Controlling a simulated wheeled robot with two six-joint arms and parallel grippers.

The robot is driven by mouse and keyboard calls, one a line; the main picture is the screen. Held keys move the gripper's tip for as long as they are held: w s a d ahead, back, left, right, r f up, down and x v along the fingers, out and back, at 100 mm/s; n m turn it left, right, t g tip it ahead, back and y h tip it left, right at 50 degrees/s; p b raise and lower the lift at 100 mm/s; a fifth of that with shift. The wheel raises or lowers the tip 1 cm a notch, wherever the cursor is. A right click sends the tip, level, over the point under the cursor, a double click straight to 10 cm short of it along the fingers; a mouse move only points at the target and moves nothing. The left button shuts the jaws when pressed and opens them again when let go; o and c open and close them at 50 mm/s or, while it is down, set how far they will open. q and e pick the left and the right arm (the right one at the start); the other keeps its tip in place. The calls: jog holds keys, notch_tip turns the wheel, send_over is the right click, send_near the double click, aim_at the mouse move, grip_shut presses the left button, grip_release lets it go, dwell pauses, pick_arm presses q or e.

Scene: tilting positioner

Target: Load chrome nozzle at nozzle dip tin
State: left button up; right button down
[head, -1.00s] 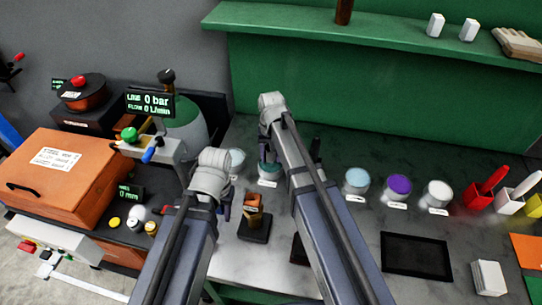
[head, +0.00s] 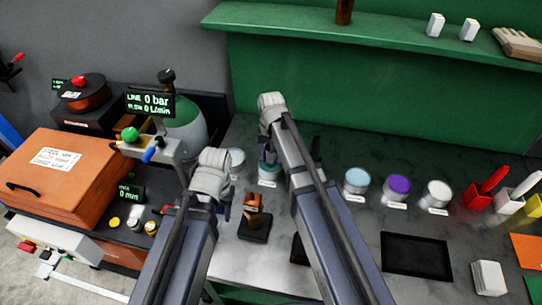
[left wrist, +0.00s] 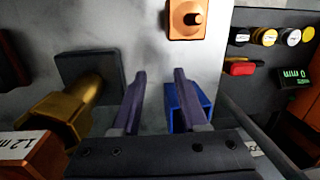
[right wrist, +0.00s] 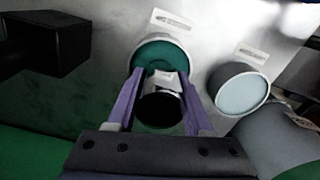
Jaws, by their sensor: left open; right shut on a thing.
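My right gripper (right wrist: 160,90) is shut on the chrome nozzle (right wrist: 167,82), whose shiny body and dark round end show between the fingers in the right wrist view. It is over the teal tin (right wrist: 150,52), which looks like the nozzle dip tin; I cannot tell whether the nozzle touches its contents. In the head view the teal tin (head: 269,180) stands under my right gripper (head: 268,158), which its own arm partly hides. My left gripper (left wrist: 160,75) is open and empty, above the table near a blue holder (left wrist: 186,108).
A pale blue tin (right wrist: 240,92) stands beside the teal one. In the left wrist view a brass hexagonal part (left wrist: 62,112) and an orange block (left wrist: 187,18) lie near my left fingers. More tins (head: 397,188) stand to the right, beside a black pad (head: 415,255).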

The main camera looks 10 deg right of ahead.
pick_arm(q)
jog(key=shift+r, duration=0.1)
pick_arm(e)
notch_tip(320, 180, up, 7)
jog(key=p, duration=0.7)
pick_arm(q)
notch_tip(320, 180, up, 7)
jog(key=shift+f, duration=0.2)
pick_arm(e)
jog(key=shift+f, duration=0.1)
notch_tip(320, 180, down, 3)
jog(key=b, duration=0.3)
pick_arm(q)
notch_tip(320, 180, down, 3)
jog(key=shift+r, duration=0.2)
pick_arm(e)
jog(key=shift+r, duration=0.2)
